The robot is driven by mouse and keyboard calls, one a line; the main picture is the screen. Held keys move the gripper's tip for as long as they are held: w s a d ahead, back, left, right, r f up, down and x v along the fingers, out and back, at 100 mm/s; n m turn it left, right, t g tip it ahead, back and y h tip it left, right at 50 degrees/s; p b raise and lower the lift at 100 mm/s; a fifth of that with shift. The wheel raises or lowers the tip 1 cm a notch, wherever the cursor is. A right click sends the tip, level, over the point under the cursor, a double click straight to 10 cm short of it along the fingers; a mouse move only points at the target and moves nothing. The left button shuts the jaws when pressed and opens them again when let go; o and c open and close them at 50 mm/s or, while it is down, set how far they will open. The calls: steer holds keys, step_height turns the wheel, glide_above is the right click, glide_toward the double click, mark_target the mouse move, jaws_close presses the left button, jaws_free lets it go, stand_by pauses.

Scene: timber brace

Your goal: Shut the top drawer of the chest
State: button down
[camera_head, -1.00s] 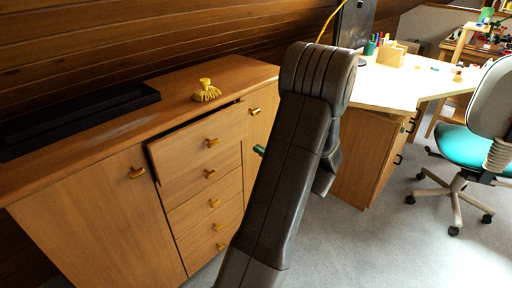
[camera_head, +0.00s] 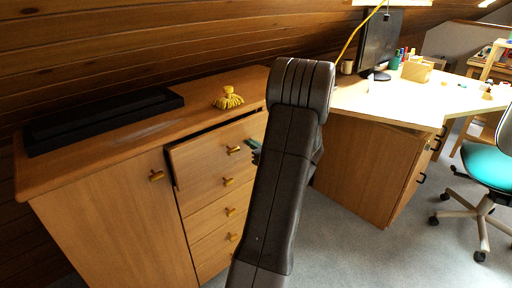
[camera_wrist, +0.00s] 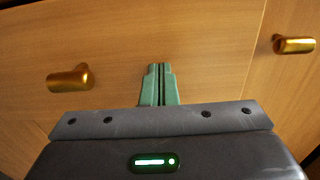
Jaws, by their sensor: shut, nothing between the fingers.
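The chest (camera_head: 110,225) is light wood and stands against the sloped wood wall. Its top drawer (camera_head: 205,158) is pulled out a little, with a dark gap along its upper edge. The drawer has a brass knob (camera_head: 233,150); a brass knob also shows at the left in the wrist view (camera_wrist: 70,79). My gripper (camera_head: 254,147) is by the right part of the top drawer's front, partly hidden behind my arm. In the wrist view its green fingers (camera_wrist: 159,72) are together, empty, and point at a wood front. I cannot tell whether they touch it.
The lower drawers (camera_head: 228,212) look closed. A yellow brush-like object (camera_head: 228,98) and a black slab (camera_head: 100,120) lie on the chest top. A desk (camera_head: 370,160) stands to the right, with a teal chair (camera_head: 490,160) beyond. Grey floor is free between.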

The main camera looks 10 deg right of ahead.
mark_target(245, 138)
steer(key=x, duration=0.4)
steer(key=shift+w+a, duration=0.1)
steer(key=shift+w, duration=0.05)
steer(key=shift+w+a+r, duration=0.1)
steer(key=shift+w, duration=0.05)
steer(key=shift+r, duration=0.1)
steer(key=shift+s+d, duration=0.3)
steer(key=p+v, duration=0.1)
steer(key=v, duration=1.2)
steer(key=shift+s+f, duration=0.25)
steer(key=shift+s, duration=0.05)
steer(key=shift+d, duration=0.1)
